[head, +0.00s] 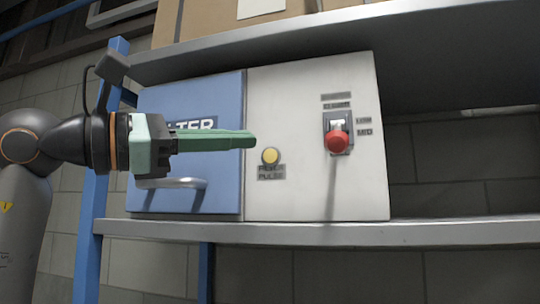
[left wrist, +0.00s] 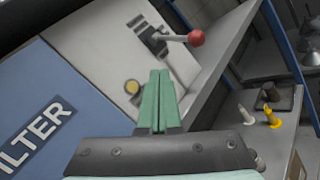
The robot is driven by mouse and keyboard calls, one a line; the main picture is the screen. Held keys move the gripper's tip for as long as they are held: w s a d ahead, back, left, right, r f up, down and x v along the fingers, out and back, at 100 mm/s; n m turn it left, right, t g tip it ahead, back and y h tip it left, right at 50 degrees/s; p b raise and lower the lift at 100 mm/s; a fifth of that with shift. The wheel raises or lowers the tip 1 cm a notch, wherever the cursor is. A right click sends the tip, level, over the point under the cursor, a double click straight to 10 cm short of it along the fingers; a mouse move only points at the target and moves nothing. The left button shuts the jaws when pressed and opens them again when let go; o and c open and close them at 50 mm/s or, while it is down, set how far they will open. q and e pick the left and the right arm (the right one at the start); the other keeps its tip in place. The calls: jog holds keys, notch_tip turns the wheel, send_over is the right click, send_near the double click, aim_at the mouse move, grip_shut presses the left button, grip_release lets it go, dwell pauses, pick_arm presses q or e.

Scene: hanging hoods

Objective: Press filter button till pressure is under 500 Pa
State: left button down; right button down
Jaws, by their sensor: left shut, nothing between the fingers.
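The yellow filter button (head: 270,155) sits on the white panel (head: 300,90), above a dark label that seems to read "FILTER PULSE". It also shows in the left wrist view (left wrist: 132,87), just left of the fingertips. My left gripper (head: 252,140) is shut and empty, its green fingers pointing right. In the head view its tips appear just left of and above the button; I cannot tell the gap to the panel. The blue door (head: 220,175) marked "FILTER" is partly hidden behind the gripper. No pressure readout is legible. My right gripper is not in view.
A red-knobbed lever (head: 337,141) sticks out of the panel right of the button. A grey handle (head: 172,183) sticks out of the blue door. The box stands on a metal shelf (head: 440,232) with a blue post (head: 88,250) at left.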

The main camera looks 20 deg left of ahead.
aim_at(270, 156)
pick_arm(q)
jog(key=shift+w+d+p, duration=0.15)
jog(key=shift+w+p, duration=1.5)
jog(key=shift+w, duration=2.6)
jog(key=shift+w+p, duration=0.35)
jog(key=shift+p, duration=0.05)
jog(key=shift+w, duration=0.1)
